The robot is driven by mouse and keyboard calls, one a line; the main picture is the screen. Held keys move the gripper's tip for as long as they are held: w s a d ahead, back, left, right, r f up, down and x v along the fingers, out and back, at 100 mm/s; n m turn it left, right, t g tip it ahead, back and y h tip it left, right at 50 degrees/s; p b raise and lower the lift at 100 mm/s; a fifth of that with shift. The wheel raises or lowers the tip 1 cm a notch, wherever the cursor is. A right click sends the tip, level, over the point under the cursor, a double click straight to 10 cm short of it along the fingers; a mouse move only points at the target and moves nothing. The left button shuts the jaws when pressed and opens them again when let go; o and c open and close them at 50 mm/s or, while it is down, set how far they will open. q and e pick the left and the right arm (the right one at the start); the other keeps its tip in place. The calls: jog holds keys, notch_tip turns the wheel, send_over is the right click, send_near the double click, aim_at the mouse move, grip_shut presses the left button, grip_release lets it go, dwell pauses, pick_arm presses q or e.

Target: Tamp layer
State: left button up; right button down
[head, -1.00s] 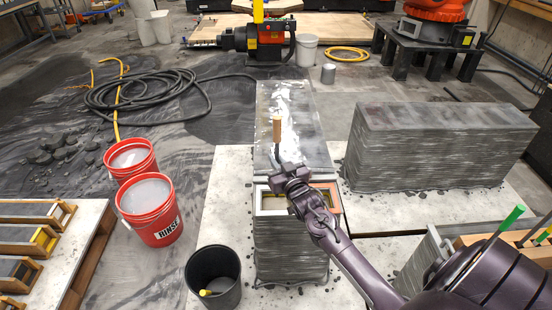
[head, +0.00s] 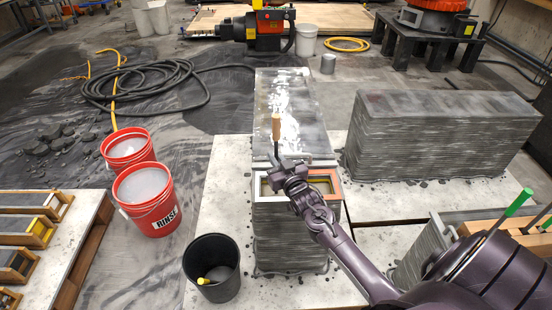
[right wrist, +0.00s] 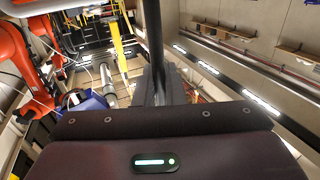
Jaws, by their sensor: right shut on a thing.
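My right gripper (head: 286,170) is shut on a tamping tool with a wooden handle (head: 276,127) and a dark shaft. The handle points up, and the shaft also shows rising from the jaws in the right wrist view (right wrist: 154,40). The gripper is over a frame-like mould opening (head: 321,185) on top of the grey layered concrete block (head: 290,238). The gripper and forearm cover the middle of the opening. The tool's lower end is hidden, so I cannot tell whether it touches the layer. My left gripper is not in view.
Two red buckets (head: 160,218) stand left, and a black bucket (head: 213,290) stands front left of the block. A second long layered wall (head: 440,150) is at the right. A metal-like slab (head: 268,100) lies behind the opening. A black hose (head: 140,88) coils on the floor.

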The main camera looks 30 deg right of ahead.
aim_at(277, 144)
notch_tip(277, 144, up, 7)
jog(key=p, duration=0.5)
jog(key=shift+f, duration=0.3)
jog(key=shift+w+d+f+b, duration=0.1)
jog(key=shift+w+d+b, duration=0.3)
jog(key=shift+w+d, duration=0.15)
notch_tip(277, 144, down, 8)
jog(key=f+b, duration=0.1)
jog(key=b, duration=0.5)
notch_tip(277, 144, up, 9)
jog(key=p, duration=0.7)
jog(key=shift+r, duration=0.15)
jog(key=shift+p, duration=0.3)
